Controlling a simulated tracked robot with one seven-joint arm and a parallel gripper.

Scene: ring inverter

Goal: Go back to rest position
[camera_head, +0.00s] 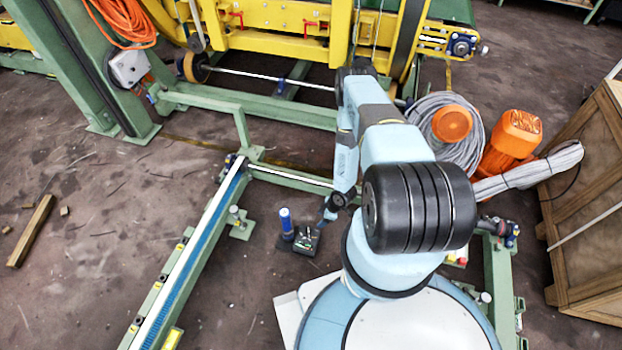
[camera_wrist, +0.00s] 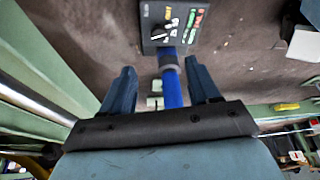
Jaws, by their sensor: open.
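My gripper (camera_wrist: 159,66) is open in the wrist view, with one blue finger on each side. A blue post (camera_wrist: 172,88) with a grey collar shows between the fingers, with visible gaps to both. I cannot tell how far beyond the fingertips it stands. It meets a dark control panel (camera_wrist: 172,22) with printed labels and a knob. In the head view my arm reaches forward and bends down. A blue cylinder (camera_head: 286,222) stands beside a small dark box (camera_head: 306,241) left of my base. The gripper's fingers cannot be made out clearly there.
A green rail frame (camera_head: 195,250) runs along my left side, and a yellow machine (camera_head: 285,28) stands ahead. Orange motors (camera_head: 513,137), a cable coil (camera_head: 470,150) and a wooden crate (camera_head: 590,200) are at the right. Open floor lies left of the rail, with a wooden beam (camera_head: 32,230) on it.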

